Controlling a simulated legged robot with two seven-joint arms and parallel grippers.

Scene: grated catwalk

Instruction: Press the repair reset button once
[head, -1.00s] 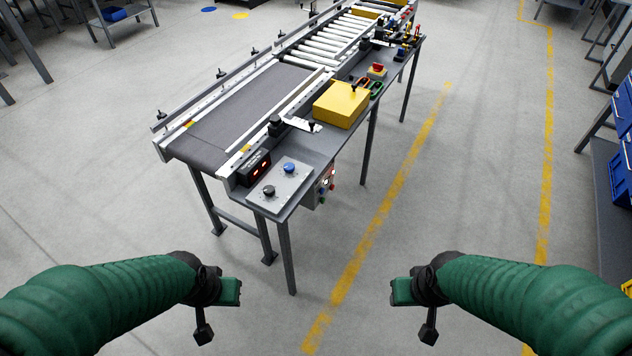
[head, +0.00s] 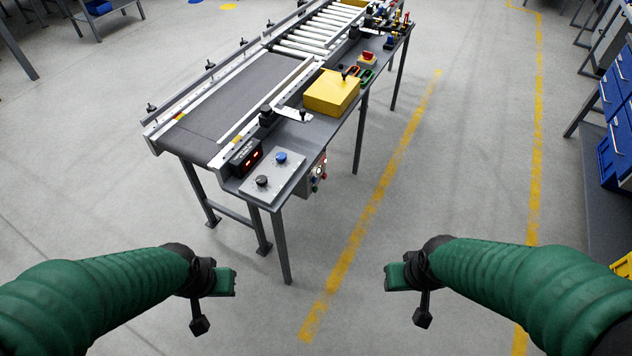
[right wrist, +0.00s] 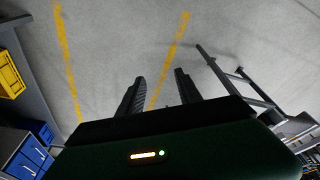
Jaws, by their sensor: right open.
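A grey control plate (head: 272,176) lies on the near end of the conveyor's side shelf. It carries a blue button (head: 282,157) and a black knob or button (head: 262,181). A box with several small coloured buttons (head: 318,172) hangs below the shelf edge. I cannot read which one is the repair reset button. My left gripper (head: 222,282) is in front of the conveyor's near end, well apart from the controls; its jaws are unclear. My right gripper (head: 398,277) is to the right, also apart; its two dark fingers show open and empty in the right wrist view (right wrist: 158,78).
The conveyor (head: 235,95) stands ahead with grey legs. A red display (head: 246,158), a yellow box (head: 331,92) and a red button unit (head: 367,57) sit along its shelf. The floor between, with yellow lines, is clear.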

